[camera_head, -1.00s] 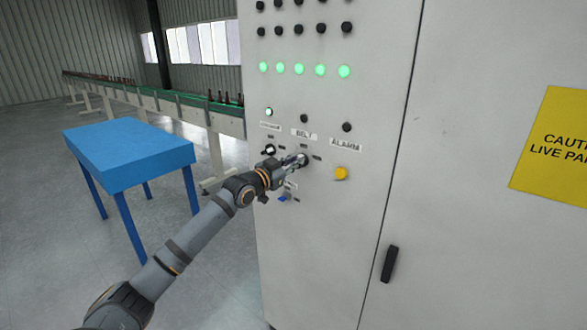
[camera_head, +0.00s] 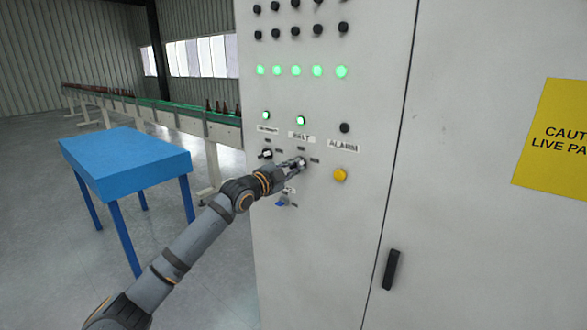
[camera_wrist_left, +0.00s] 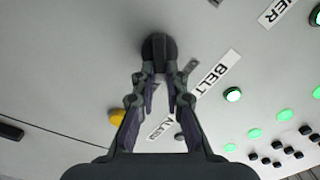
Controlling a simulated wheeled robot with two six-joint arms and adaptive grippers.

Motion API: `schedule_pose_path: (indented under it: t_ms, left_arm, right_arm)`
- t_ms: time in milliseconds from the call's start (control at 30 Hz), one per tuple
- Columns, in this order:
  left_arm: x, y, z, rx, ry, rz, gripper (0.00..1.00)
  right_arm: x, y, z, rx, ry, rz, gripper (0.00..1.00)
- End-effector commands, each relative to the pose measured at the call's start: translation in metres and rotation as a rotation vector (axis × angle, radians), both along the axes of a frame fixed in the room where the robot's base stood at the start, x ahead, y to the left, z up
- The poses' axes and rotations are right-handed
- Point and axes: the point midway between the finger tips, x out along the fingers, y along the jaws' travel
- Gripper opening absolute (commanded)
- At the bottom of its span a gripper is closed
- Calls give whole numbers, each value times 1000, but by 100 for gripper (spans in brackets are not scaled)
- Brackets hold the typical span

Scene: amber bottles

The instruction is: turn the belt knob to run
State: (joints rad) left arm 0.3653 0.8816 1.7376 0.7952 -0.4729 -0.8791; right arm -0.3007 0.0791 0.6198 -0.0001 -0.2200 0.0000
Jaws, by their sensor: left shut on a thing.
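The belt knob (camera_wrist_left: 158,46) is a dark round knob on the grey cabinet's front, beside the BELT label (camera_wrist_left: 217,74). My left gripper (camera_head: 298,163) is at the knob below the BELT label in the head view. In the wrist view my left gripper (camera_wrist_left: 160,72) has its fingertips closed on the knob's grip. The fingers hide part of the knob in the head view. The lamp above the BELT label (camera_head: 300,121) glows green. My right gripper is not in view.
A yellow button (camera_head: 340,175) is right of the knob, under the ALARM label. Another knob (camera_head: 266,154) is to its left, and a blue switch (camera_head: 281,203) is below. A blue table (camera_head: 125,160) and a conveyor with bottles (camera_head: 190,120) stand at the left.

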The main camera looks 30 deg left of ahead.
Motion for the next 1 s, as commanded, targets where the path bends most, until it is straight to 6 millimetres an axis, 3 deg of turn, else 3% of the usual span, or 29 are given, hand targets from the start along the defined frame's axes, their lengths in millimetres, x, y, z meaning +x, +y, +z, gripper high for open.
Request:
schedule_pose_path:
  t_ms: [667,700,833,1000]
  left_arm:
    - [0,0,-1,57,-5,1,0]
    - [0,0,0,57,-5,1,17]
    - [0,0,0,56,-5,1,35]
    - [0,0,0,55,-5,1,35]
  right_arm:
    - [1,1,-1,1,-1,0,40]
    - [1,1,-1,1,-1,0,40]
    - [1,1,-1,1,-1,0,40]
    - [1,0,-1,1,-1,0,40]
